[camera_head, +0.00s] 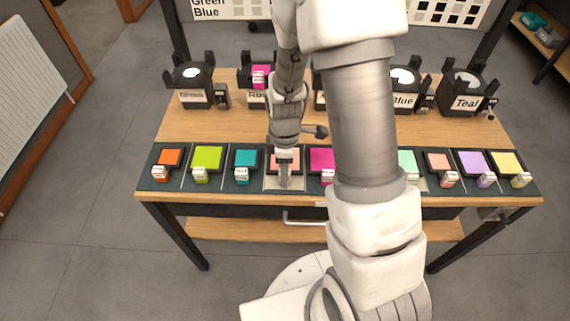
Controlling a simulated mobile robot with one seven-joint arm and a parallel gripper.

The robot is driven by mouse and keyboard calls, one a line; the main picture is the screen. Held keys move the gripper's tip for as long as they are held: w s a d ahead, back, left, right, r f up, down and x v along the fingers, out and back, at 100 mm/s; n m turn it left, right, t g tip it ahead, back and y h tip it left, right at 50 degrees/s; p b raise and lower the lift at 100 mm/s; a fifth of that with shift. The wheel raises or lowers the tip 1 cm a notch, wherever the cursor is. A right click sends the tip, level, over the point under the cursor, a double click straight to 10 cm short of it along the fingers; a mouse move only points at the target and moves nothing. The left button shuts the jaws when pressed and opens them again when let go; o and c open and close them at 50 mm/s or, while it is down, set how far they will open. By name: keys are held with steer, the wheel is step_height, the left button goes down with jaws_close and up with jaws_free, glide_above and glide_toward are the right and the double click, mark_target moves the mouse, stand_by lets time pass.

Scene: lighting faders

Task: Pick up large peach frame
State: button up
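A second peach-coloured piece (438,161), which looks smaller, lies toward the right of the row. My gripper (284,182) points down over the left peach frame and hides its middle. Whether it touches the frame, and whether its fingers are apart or closed, is too small to tell. The tag at that frame's front is not clearly visible.
Orange (169,157), lime (207,157), teal (246,159), magenta (321,159), mint (407,162), lilac (472,162) and yellow (506,162) frames share the row. Black lamp-like units, including one marked Teal (464,93), stand behind. Bare wood (215,125) lies between. My arm hides the centre right.

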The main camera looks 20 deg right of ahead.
steer(key=shift+f, duration=0.55)
jaws_close()
steer(key=shift+r, duration=0.1)
